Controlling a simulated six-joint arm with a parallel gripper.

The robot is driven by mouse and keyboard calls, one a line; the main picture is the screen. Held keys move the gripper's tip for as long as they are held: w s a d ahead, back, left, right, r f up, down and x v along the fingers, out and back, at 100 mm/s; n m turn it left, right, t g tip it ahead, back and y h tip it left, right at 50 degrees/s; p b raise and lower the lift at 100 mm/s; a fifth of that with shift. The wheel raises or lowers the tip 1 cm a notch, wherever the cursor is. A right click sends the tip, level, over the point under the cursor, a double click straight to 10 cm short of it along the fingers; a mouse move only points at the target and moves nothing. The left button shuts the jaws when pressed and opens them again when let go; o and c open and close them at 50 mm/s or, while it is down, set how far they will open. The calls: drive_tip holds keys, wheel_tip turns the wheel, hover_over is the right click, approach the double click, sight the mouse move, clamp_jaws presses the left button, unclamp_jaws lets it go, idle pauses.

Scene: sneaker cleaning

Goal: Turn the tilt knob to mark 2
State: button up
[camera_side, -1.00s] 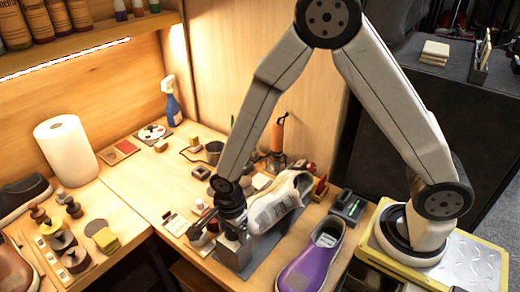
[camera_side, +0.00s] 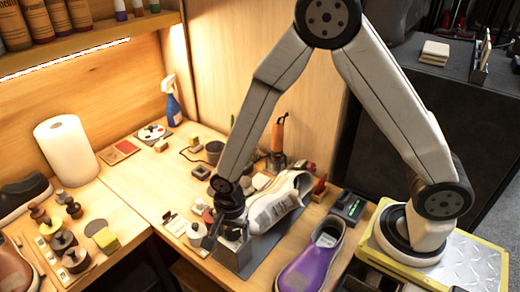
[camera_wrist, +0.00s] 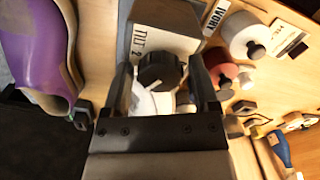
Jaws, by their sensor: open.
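The black tilt knob (camera_wrist: 160,70) shows in the wrist view, on the front of a grey block (camera_wrist: 165,38) with a label reading "TILT" and a "2" beside the knob. A pale mark shows near the knob's lower edge; which mark it points at is not clear. My gripper (camera_wrist: 161,66) is open, with one finger on each side of the knob; contact cannot be told. In the side view my gripper (camera_side: 212,238) is at the front of the grey block (camera_side: 233,252). The knob is hidden there. A white sneaker (camera_side: 272,208) sits tilted behind it.
A purple shoe (camera_side: 308,264) stands to the right of the block. Small jars, including a white one (camera_side: 196,234), stand close on the left. A green-lit device (camera_side: 350,206) is at the right.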

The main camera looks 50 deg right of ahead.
drive_tip(key=shift+n, duration=0.3)
drive_tip(key=n, duration=0.4)
idle(0.3)
drive_tip(key=shift+n, duration=2.3)
drive_tip(key=n, duration=0.2)
drive_tip(key=shift+n, duration=1.3)
